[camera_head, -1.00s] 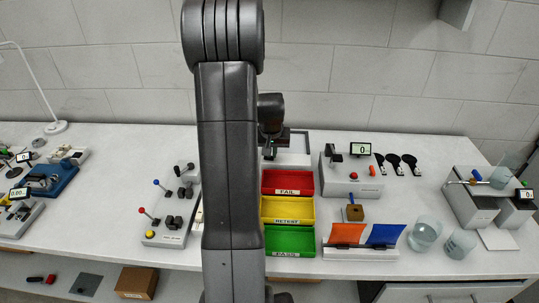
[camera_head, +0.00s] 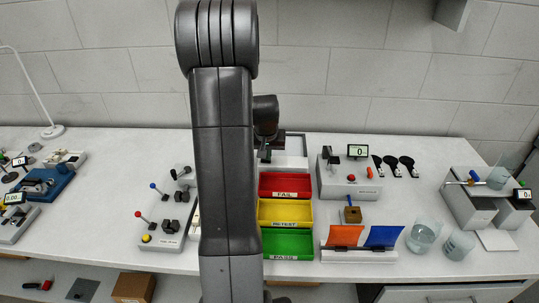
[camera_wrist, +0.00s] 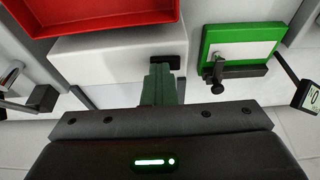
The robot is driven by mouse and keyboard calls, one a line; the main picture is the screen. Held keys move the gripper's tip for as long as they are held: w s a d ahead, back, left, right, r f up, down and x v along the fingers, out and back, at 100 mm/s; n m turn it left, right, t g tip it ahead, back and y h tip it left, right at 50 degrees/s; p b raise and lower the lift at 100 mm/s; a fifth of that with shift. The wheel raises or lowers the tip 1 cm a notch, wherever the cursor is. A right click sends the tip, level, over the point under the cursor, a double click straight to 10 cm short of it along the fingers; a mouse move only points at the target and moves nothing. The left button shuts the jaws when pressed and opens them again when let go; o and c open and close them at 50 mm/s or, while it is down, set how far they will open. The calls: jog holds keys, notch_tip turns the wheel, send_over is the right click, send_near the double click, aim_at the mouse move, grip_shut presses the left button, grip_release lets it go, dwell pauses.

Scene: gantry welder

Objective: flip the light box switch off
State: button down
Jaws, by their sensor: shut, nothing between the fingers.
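The light box is a pale, low box (camera_head: 292,159) behind the red tray in the head view, partly hidden by my arm. In the wrist view its white face (camera_wrist: 110,62) fills the upper middle. A small black switch (camera_wrist: 165,61) sits near its right edge. My gripper (camera_wrist: 161,70) is shut and empty. Its green-grey fingertips are right at the switch and overlap its lower part in the picture. I cannot tell whether they touch it, or which way the switch is set. In the head view my arm hides most of the gripper.
The red FAIL tray (camera_head: 286,184) lies in front of the light box, with yellow and green trays before it. A grey device with a display (camera_head: 345,182) stands to the right. In the wrist view, a green-framed white panel (camera_wrist: 243,45) with a black clamp is close on the right.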

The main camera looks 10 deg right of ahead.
jog(key=shift+s+a+f, duration=0.3)
jog(key=shift+a+f, duration=0.05)
jog(key=shift+f, duration=0.3)
jog(key=r+p, duration=0.1)
jog(key=r, duration=0.1)
jog(key=r+p, duration=0.1)
jog(key=r, duration=0.1)
jog(key=shift+w+r+p, duration=0.1)
jog(key=shift+w+p, duration=0.2)
jog(key=shift+w, duration=0.1)
jog(key=d+b+v, duration=0.1)
jog(key=v, duration=1)
jog(key=shift+d, duration=0.1)
jog(key=x, duration=0.9)
jog(key=shift+w+f+p, duration=0.1)
jog(key=shift+f+p, duration=0.15)
jog(key=shift+p, duration=0.15)
jog(key=shift+w+r, duration=0.1)
jog(key=shift+w, duration=0.05)
jog(key=v, duration=0.2)
jog(key=b+v, duration=0.1)
jog(key=v, duration=0.2)
jog(key=shift+a+r, duration=0.1)
jog(key=shift+a, duration=0.15)
